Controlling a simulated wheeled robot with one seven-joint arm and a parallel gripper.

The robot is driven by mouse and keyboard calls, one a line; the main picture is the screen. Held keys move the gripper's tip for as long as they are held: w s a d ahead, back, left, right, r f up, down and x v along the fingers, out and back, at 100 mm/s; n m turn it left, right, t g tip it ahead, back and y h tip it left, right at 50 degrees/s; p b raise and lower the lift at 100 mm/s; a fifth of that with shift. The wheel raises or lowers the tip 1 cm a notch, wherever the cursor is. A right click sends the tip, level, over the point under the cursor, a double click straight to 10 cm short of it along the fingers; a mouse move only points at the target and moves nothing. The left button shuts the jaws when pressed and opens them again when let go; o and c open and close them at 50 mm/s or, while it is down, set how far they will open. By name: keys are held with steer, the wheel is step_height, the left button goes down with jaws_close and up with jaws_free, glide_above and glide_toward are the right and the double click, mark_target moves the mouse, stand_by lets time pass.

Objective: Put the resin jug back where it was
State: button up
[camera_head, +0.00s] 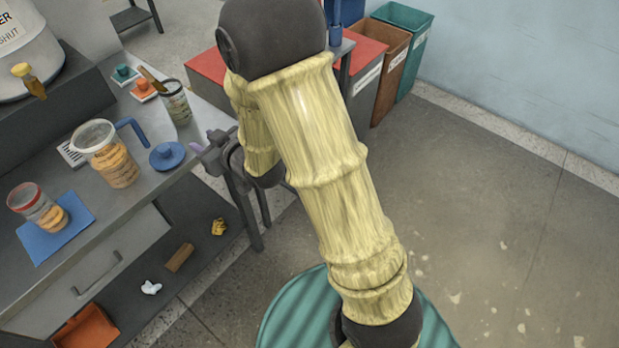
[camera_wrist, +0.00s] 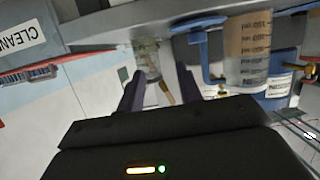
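The resin jug (camera_head: 113,166) is a clear tub with a blue handle and amber contents. It stands upright on the grey bench, between the blue mat and a round blue lid. A jug with a blue handle and volume marks (camera_wrist: 250,48) shows at the upper right of the wrist view. My gripper (camera_head: 208,148) is at the bench's right edge, to the right of the jug and apart from it. In the wrist view its two fingers (camera_wrist: 157,78) are spread with nothing held; a jar with a stick (camera_wrist: 148,58) shows beyond them. My arm covers part of the head view.
A red-rimmed cup (camera_head: 38,206) stands on the blue mat (camera_head: 62,236). The blue lid (camera_head: 167,156) lies between jug and gripper. A labelled jar with a stick (camera_head: 175,103) stands behind.

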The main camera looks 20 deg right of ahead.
steer(key=s+d+f+m+g+h, duration=0.15)
steer(key=d+h, duration=0.25)
steer(key=d, duration=0.4)
steer(key=s+d+m+g+h, duration=0.3)
steer(key=s+d+m+g, duration=0.2)
steer(key=s, duration=1.1)
steer(key=d+g, duration=0.3)
steer(key=d, duration=0.3)
steer(key=shift+s+r+h, duration=0.3)
steer(key=shift+r, duration=0.05)
